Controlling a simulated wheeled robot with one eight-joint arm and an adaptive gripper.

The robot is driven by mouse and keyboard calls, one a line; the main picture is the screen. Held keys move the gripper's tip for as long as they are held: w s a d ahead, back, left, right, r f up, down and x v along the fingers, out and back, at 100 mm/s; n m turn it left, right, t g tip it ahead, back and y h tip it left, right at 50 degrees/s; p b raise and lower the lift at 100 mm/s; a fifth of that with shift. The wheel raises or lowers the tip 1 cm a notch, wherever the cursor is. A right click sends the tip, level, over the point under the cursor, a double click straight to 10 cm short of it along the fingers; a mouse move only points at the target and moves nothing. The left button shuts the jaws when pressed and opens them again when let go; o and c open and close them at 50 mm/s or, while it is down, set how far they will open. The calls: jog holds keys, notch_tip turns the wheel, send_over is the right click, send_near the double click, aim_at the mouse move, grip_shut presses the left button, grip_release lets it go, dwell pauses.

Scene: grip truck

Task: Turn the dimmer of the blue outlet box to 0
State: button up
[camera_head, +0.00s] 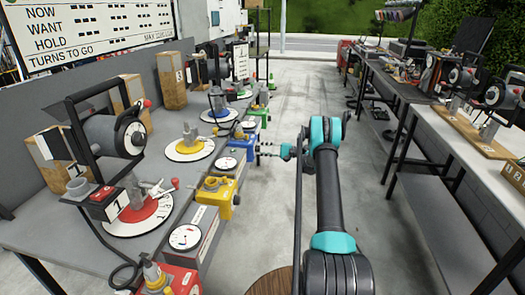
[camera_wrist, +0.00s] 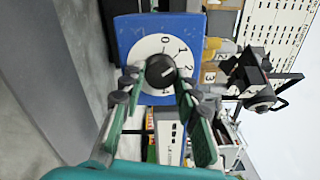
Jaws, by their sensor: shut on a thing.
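The blue outlet box (camera_wrist: 130,35) fills the upper middle of the wrist view. Its round white dial (camera_wrist: 150,48) carries black numbers, with 0 at the top and 4 near the bottom. The black dimmer knob (camera_wrist: 160,70) is at the dial's middle. My gripper (camera_wrist: 161,74) is shut on the knob, one fingertip on each side. The knob's pointer setting is too small to read surely. In the head view the blue box (camera_head: 241,143) stands at the bench edge, with my gripper (camera_head: 263,150) reaching it from the right.
A yellow box (camera_head: 212,222) and a red box (camera_head: 185,280) line the same bench edge nearer me; a green box (camera_head: 251,124) is beyond. Another bench (camera_head: 440,165) stands right, with open floor between.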

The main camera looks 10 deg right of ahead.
jog(key=shift+n, duration=4.3)
jog(key=o, duration=1.2)
jog(key=shift+c, duration=0.2)
jog(key=shift+d, duration=0.1)
jog(key=v, duration=1.2)
jog(key=shift+r, duration=0.1)
